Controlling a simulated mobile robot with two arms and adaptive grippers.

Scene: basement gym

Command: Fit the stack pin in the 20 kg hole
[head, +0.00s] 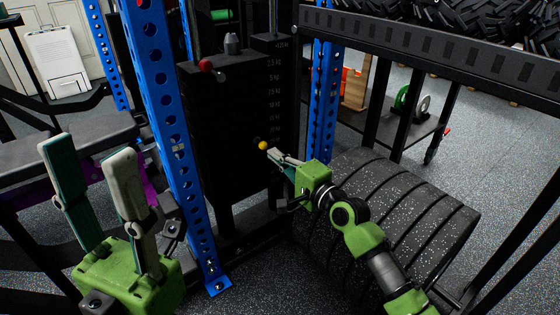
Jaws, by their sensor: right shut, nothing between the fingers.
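The black weight stack (232,115) stands behind the blue upright, with small white kg labels down its right edge; most are too small to read, so I cannot tell the 20 kg hole. A yellow ball knob (263,145), apparently the stack pin's head, sits against the lower right part of the stack; its shaft is hidden. My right gripper (273,154) is shut and empty, its fingertips just right of and below the yellow knob; whether they touch it is unclear. My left gripper (90,152) is open and empty at the lower left, fingers pointing up.
A red ball knob (205,66) sticks out near the stack's top. A blue perforated upright (172,130) stands between my grippers. Large ribbed black rolls or plates (400,215) lie under my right arm. A padded bench (75,140) is at the left.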

